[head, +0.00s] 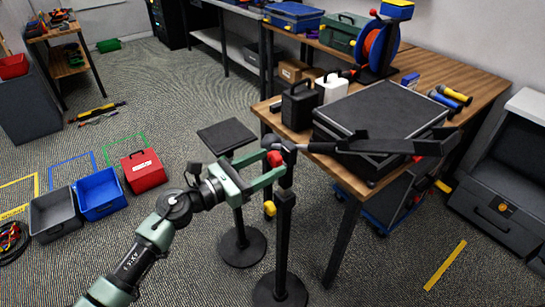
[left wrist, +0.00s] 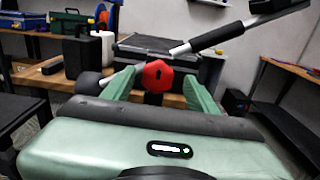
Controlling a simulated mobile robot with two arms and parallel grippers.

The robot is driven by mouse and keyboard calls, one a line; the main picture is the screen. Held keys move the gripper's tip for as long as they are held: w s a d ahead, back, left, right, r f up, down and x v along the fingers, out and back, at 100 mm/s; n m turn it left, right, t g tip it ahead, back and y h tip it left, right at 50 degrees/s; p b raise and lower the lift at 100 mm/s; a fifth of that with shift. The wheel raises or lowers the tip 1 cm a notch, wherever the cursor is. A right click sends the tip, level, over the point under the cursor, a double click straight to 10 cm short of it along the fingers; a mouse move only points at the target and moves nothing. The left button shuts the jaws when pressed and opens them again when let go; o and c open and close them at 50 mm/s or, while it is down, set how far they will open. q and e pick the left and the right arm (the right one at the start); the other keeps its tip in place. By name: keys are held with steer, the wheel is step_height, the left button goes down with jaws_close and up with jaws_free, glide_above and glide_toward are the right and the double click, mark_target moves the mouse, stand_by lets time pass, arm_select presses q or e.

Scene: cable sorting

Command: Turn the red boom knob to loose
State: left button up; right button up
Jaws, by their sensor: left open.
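The red boom knob (head: 274,158) is at the top of a black stand (head: 284,215) with a round base. A dark boom (head: 375,146) runs from the stand's head to the right, over the table. My left gripper (head: 278,162) is open, with its green fingers on either side of the knob. In the left wrist view, the red knob (left wrist: 157,75) shows between the two fingers of my left gripper (left wrist: 159,80), with gaps beside it. Whether the knob is loose or tight cannot be told. My right gripper is not in view.
A wooden table (head: 480,88) behind the stand holds a black case (head: 375,110), black and white containers and a cable reel (head: 375,45). A second stand with a square top (head: 226,136) is close behind my left gripper. Coloured bins (head: 98,193) are on the floor at left.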

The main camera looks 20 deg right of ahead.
arm_select(q)
steer(key=shift+x, duration=1.05)
steer(key=shift+w+d, duration=0.25)
steer(key=c, duration=0.3)
jaws_close()
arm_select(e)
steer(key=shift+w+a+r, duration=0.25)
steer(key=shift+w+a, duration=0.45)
